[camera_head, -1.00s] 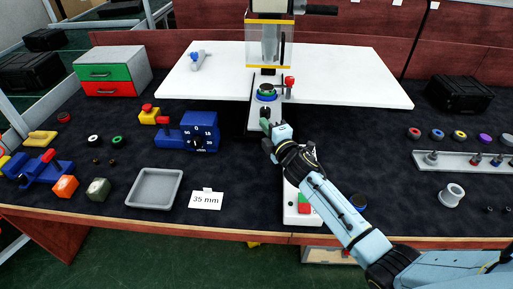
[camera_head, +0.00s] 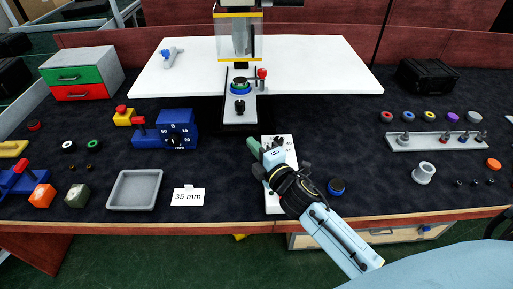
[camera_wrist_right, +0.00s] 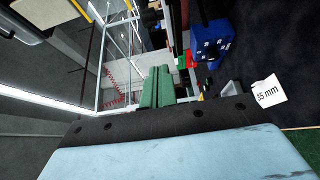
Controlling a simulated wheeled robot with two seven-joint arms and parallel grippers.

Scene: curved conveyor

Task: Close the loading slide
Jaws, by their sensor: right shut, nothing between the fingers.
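The loading slide (camera_head: 236,117) is a pale grey bar running from under the press (camera_head: 238,40) toward the front edge. A black knob (camera_head: 240,106) stands on its near part. A dark round holder with a green and blue ring (camera_head: 240,86) sits on it farther back, just in front of the press column. My right gripper (camera_head: 254,146), with green fingers, is shut and empty on the near side of the slide, apart from the knob. Its green fingers fill the middle of the right wrist view (camera_wrist_right: 157,88). My left gripper is not in view.
A red-topped post (camera_head: 262,74) stands right of the holder. A white panel (camera_head: 273,203) lies beneath my right gripper. A blue dial box (camera_head: 165,130) and grey tray (camera_head: 134,204) are to the left. A rack (camera_head: 440,142) stands right. Dark mat between gripper and rack is mostly clear.

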